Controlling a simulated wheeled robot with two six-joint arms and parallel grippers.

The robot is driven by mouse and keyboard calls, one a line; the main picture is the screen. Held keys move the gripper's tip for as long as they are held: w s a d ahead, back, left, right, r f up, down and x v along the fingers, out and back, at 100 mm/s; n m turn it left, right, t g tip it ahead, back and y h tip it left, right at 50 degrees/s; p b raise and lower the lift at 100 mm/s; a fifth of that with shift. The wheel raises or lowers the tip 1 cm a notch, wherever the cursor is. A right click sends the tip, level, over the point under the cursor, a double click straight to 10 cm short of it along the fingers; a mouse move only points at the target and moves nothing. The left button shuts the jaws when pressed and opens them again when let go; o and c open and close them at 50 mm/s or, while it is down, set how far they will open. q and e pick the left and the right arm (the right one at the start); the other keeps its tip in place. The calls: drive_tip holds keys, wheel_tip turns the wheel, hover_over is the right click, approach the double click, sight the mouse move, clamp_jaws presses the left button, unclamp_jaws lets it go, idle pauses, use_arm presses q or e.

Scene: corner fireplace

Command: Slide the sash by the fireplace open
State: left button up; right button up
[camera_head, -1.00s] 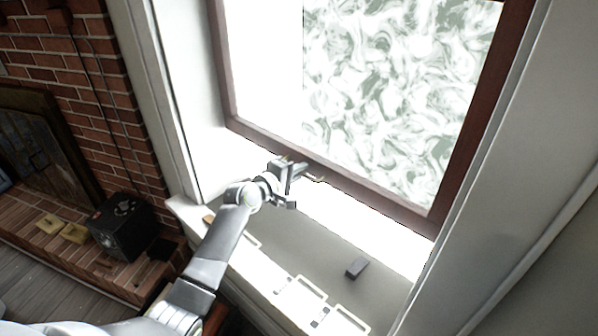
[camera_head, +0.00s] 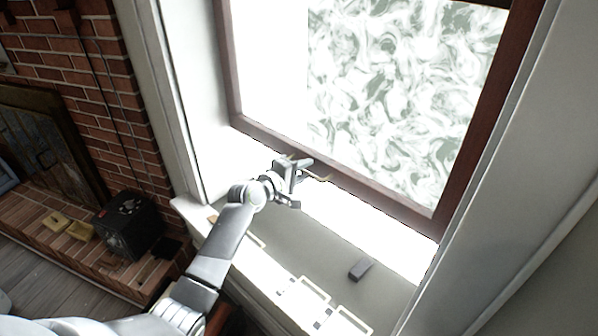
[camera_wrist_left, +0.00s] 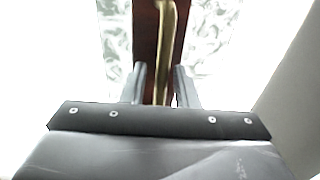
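The window sash has a dark red-brown wooden frame (camera_head: 385,203) around patterned glass, and its lower rail runs just above a bright white band over the sill. A thin brass handle (camera_head: 322,179) stands out from this rail. My left gripper (camera_head: 308,168) is at the rail, by the handle. In the left wrist view the brass handle (camera_wrist_left: 166,40) runs between the two parted fingers (camera_wrist_left: 160,85), with a visible space on its left side. Contact on its right side is unclear. My right gripper is not in view.
The white sill (camera_head: 330,255) holds a small dark block (camera_head: 360,269) and pale rectangular frames (camera_head: 305,290). A white wall (camera_head: 505,200) bounds the window at right. The brick fireplace (camera_head: 110,90) is at left, with a black box (camera_head: 128,225) on its hearth.

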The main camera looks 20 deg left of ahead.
use_arm(q)
drive_tip(key=v, duration=1.7)
drive_tip(key=shift+s+b, duration=0.2)
drive_tip(key=shift+b, duration=0.2)
drive_tip(key=shift+a, duration=0.1)
drive_tip(key=a+f+g+y, duration=0.15)
drive_tip(key=a+f, duration=0.25)
drive_tip(key=f, duration=0.6)
drive_tip(key=a+f+g+y, duration=0.1)
drive_tip(key=a+f+y, duration=0.25)
drive_tip(key=f, duration=0.65)
drive_tip(key=s+a+f+m+g+y, duration=0.1)
drive_tip(key=s+a+f+m, duration=0.1)
drive_tip(key=s+f, duration=0.45)
drive_tip(key=s+a+f+m+g+y, duration=0.15)
drive_tip(key=s+f, duration=0.25)
drive_tip(key=f, duration=0.6)
drive_tip(key=s+d+f+m+g, duration=0.1)
drive_tip(key=s+f+m+g, duration=0.3)
drive_tip(key=s+f, duration=0.95)
drive_tip(key=s+d+f+m+g, duration=0.2)
drive_tip(key=s+d+f, duration=0.1)
drive_tip(key=s, duration=0.8)
drive_tip(key=s+d+f+m+g, duration=0.2)
drive_tip(key=s+f, duration=0.3)
drive_tip(key=s, duration=0.6)
drive_tip(key=shift+s+d+f+m, duration=0.3)
drive_tip(key=shift+d+f+m, duration=0.05)
drive_tip(key=shift+d+m, duration=0.3)
